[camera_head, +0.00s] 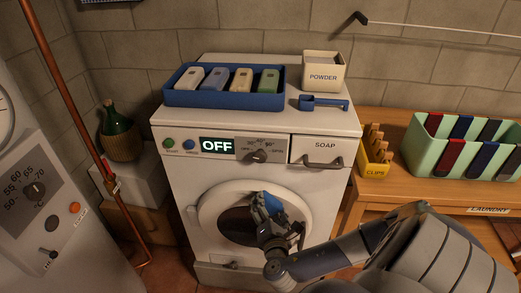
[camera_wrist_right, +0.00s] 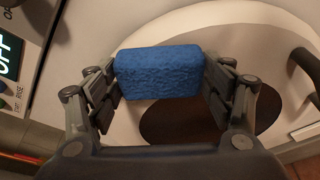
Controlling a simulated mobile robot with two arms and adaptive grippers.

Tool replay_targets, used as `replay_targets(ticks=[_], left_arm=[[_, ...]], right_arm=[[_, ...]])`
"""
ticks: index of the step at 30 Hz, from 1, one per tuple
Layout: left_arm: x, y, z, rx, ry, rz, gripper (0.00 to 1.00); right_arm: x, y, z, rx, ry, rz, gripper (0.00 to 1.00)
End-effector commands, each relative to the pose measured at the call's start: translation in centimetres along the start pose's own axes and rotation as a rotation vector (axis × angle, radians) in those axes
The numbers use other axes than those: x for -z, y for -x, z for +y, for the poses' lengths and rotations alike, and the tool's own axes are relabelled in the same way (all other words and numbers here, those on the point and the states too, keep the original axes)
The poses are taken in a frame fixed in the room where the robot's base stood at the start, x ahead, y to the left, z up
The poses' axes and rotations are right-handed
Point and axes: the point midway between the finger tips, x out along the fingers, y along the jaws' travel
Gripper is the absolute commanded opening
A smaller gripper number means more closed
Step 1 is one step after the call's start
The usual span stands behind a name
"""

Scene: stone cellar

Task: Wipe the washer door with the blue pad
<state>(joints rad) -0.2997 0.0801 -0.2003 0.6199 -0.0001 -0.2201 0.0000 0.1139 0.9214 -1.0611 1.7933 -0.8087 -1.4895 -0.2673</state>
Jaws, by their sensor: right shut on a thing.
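The white washer (camera_head: 180,165) stands in the middle of the head view, with its round door (camera_head: 212,207) on the front. The door has a white ring and a dark glass centre, and looks shut. My right gripper (camera_head: 272,212) is in front of the door and covers part of its right side. It is shut on the blue pad (camera_wrist_right: 158,72), which sits between both fingers in the right wrist view. The door's white ring (camera_wrist_right: 225,28) and dark glass (camera_wrist_right: 185,122) show behind the pad. I cannot tell whether the pad touches the door. My left gripper is not in view.
On the washer top are a blue tray (camera_head: 225,101) of several bottles, a powder box (camera_head: 323,73) and a blue scoop (camera_head: 323,103). A wooden table (camera_head: 400,193) at the right holds a clips box and a green bin. A copper pipe (camera_head: 66,82) runs at the left.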

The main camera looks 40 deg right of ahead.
Motion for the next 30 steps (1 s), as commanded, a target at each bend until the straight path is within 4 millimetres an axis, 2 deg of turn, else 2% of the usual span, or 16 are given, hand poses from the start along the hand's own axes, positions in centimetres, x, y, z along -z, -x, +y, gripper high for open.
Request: replay_targets(ticks=[1,8,11,21,30], left_arm=[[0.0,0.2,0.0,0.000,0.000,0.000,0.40],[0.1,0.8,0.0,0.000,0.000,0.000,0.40],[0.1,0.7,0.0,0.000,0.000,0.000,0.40],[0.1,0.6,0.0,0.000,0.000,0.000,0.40],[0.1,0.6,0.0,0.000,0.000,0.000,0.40]], right_arm=[[-0.6,-0.1,-0.3,0.004,0.003,-0.010,0.55],[-0.7,0.2,-0.4,0.005,0.000,-0.009,0.55],[-0.3,0.1,-0.3,0.003,-0.001,-0.008,0.55],[1.9,-0.4,1.9,0.001,-0.004,-0.002,0.55],[2.7,-0.6,2.8,0.000,-0.004,-0.001,0.55]])
